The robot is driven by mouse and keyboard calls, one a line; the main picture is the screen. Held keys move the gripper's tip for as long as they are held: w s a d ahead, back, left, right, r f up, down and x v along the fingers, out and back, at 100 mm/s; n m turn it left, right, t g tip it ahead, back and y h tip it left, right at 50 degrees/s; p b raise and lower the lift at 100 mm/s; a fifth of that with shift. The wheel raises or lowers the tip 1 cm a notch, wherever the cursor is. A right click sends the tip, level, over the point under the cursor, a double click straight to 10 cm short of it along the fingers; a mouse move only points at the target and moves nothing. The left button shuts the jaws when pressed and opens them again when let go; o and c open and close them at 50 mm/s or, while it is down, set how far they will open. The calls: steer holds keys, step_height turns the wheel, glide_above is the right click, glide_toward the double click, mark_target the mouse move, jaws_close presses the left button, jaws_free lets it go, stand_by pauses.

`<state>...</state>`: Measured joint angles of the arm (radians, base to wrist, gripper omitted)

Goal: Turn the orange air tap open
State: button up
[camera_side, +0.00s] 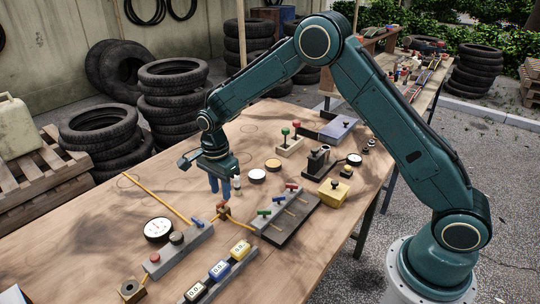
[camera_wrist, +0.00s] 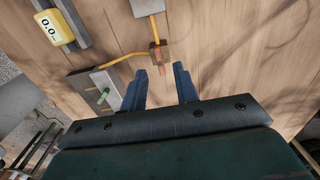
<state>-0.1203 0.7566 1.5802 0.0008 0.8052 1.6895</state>
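The orange air tap (camera_side: 222,211) sits on the wooden table, joined to yellow hose on both sides. In the wrist view its brass body (camera_wrist: 156,52) and short orange handle (camera_wrist: 161,69) show near the top middle. The handle points roughly toward my gripper. My gripper (camera_side: 220,194) points down with its blue fingers spread and empty, just above and behind the tap in the side view. In the wrist view the handle lies between the two fingertips (camera_wrist: 159,71), with a gap on each side. I see no contact.
A grey box (camera_side: 180,249) with knobs and a row of digital counters (camera_side: 219,269) are nearer the camera. A white gauge (camera_side: 158,229) lies left.

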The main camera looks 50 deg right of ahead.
mark_target(222, 201)
steer(key=shift+f, duration=1.55)
jaws_close()
